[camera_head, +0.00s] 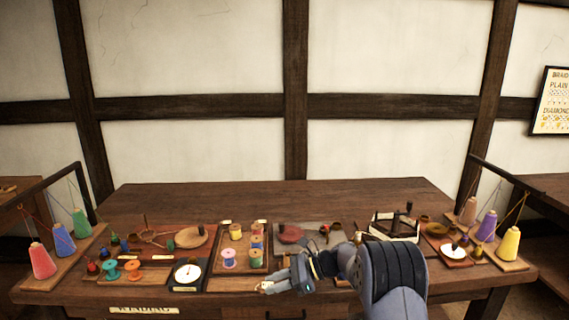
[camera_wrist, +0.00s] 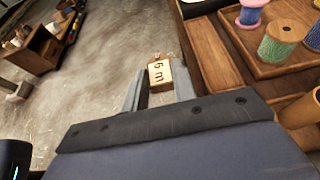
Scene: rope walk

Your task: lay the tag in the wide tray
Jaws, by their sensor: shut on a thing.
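My gripper (camera_wrist: 160,85) is shut on a small wooden tag (camera_wrist: 160,72) with a pale face marked "6 m". The tag sits between the fingertips, over the floor just off the table's front edge. In the head view my gripper (camera_head: 272,287) is at the front edge of the table, right of a shallow, empty wooden tray (camera_head: 232,284). This tray also shows in the wrist view (camera_wrist: 216,62), to the right of the tag and apart from it. I cannot tell for certain that it is the wide tray.
A spool tray (camera_head: 268,240) with several thread spools stands behind the empty tray. A white dial (camera_head: 187,273) stands to its left. Cones of yarn stand on racks at both table ends. The back of the table (camera_head: 270,197) is clear.

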